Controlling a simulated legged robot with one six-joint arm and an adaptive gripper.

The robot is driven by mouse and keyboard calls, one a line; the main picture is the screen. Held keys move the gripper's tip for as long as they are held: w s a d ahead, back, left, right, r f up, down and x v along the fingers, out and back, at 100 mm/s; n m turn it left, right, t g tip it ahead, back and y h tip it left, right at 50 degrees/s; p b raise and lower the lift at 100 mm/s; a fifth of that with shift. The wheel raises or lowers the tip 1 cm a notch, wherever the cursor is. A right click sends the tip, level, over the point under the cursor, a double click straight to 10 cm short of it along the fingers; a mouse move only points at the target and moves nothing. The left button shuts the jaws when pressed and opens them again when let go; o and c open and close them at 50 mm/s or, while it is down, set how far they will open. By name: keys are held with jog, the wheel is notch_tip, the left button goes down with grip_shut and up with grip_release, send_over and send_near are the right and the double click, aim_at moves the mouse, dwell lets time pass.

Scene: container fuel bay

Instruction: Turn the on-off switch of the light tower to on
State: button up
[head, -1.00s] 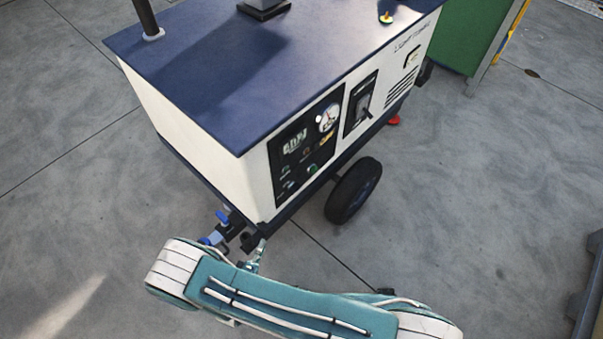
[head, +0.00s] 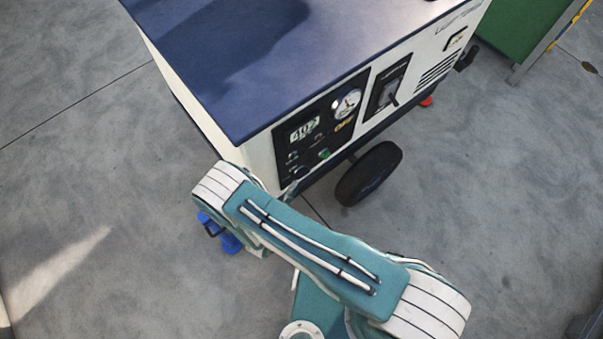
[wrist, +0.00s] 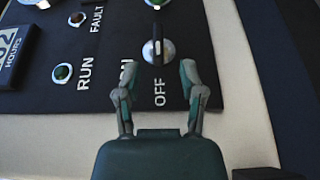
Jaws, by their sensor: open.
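The light tower (head: 175,55) is a white cabinet with a dark blue top. Its black control panel (head: 284,142) faces right. In the wrist view a round silver switch (wrist: 158,50) with a white vertical mark sits on the panel. The OFF label is just below it; the lettering to its lower left is partly covered by a finger. My gripper (wrist: 158,70) is open, with its fingertips at either side of the switch's lower edge. Contact cannot be told.
RUN (wrist: 62,72) and FAULT (wrist: 76,18) lamps sit left of the switch, near an hours display (wrist: 8,55). The head view shows a gauge (head: 347,103), a lever switch (head: 388,93) and a wheel (head: 369,173). Open concrete floor lies to the right.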

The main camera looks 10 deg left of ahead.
aim_at(301, 174)
jog(key=x, duration=0.5)
jog(key=shift+w+d, duration=0.15)
jog(key=shift+w, duration=0.05)
